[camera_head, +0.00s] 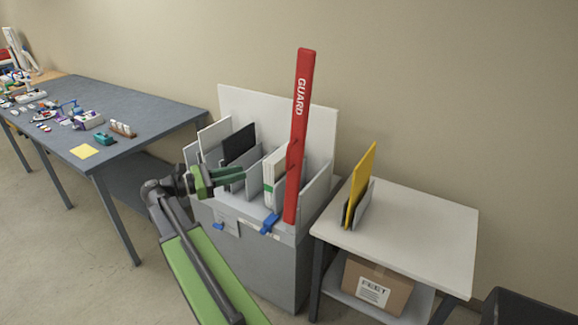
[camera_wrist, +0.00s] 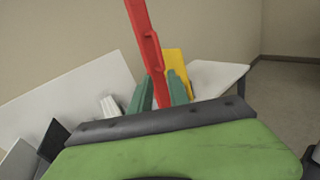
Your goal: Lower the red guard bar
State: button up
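The red guard bar (camera_head: 301,120), marked GUARD, stands nearly upright, tilted slightly right at its top, at the front right of the grey sorting rack (camera_head: 262,228). My gripper (camera_head: 243,174) is left of the bar, in front of the rack's slots, with a visible gap to the bar. In the wrist view the green fingers of my gripper (camera_wrist: 160,92) are spread. The red bar (camera_wrist: 148,45) shows beyond and between them, its lower end hidden by the gripper body. Nothing is held.
The rack holds a black panel (camera_head: 239,144) and white boards (camera_head: 273,178); blue clips (camera_head: 269,222) sit on its front. A white side table (camera_head: 420,222) with a yellow panel (camera_head: 361,180) stands right. A grey workbench (camera_head: 150,105) with small items is left. The floor in front is open.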

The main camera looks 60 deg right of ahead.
aim_at(288, 169)
jog(key=x, duration=1.1)
jog(key=r+x, duration=0.1)
jog(key=x, duration=0.5)
jog(key=shift+s+d+r, duration=0.1)
jog(key=shift+s+d, duration=0.1)
jog(key=shift+s, duration=0.15)
grip_shut()
dwell(0.5)
